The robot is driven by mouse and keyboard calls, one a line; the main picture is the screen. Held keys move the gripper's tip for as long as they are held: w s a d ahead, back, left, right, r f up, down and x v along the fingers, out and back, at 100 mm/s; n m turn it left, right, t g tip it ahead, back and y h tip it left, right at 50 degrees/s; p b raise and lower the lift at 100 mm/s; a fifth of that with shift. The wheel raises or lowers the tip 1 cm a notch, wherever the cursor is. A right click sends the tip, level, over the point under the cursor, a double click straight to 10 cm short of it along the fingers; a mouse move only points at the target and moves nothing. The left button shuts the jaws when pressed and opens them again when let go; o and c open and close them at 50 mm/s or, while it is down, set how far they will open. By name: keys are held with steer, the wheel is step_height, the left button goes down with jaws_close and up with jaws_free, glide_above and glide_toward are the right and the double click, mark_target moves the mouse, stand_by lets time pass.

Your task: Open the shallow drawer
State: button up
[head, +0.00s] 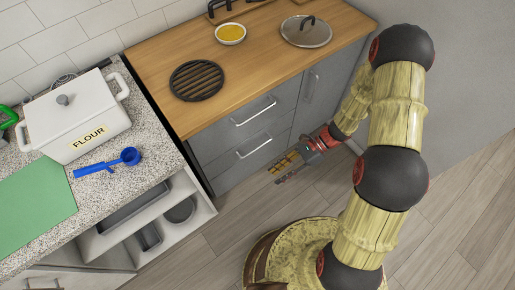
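A grey cabinet under the wooden counter has two drawers, one above the other, and both look shut. The upper drawer (236,130) has a horizontal silver handle (253,111). The lower drawer (229,176) has a similar handle (254,146). The view does not clearly show which drawer is the shallow one. My gripper (277,174) is low in front of the cabinet, to the right of and below the lower handle. Its two fingers look apart, point left and hold nothing. It appears clear of both handles.
A cabinet door with a vertical handle (311,87) is right of the drawers. The wooden counter (150,60) bears a yellow bowl (230,34), a black grate (196,80) and a lid (306,32). The floor (215,220) before the drawers is clear.

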steer(key=w+a+f+m+t+y, duration=0.1)
steer(key=a+f+m+t+y, duration=0.1)
steer(key=f+m, duration=0.3)
steer(key=w+a+f+m+t+y, duration=0.1)
steer(key=w+a+f+m+y, duration=0.1)
steer(key=f+m, duration=0.25)
steer(key=m+t+h, duration=0.1)
steer(key=m+t, duration=1)
steer(key=m, duration=0.6)
glide_toward(257, 148)
steer(key=x, duration=0.5)
steer(key=b+x, duration=0.1)
steer(key=x, duration=0.1)
steer(key=b+x, duration=0.1)
steer(key=x, duration=0.2)
steer(key=shift+w+f, duration=0.2)
steer(key=shift+f, duration=0.2)
steer(key=shift+d, duration=0.1)
steer(key=shift+c, duration=0.6)
jaws_close()
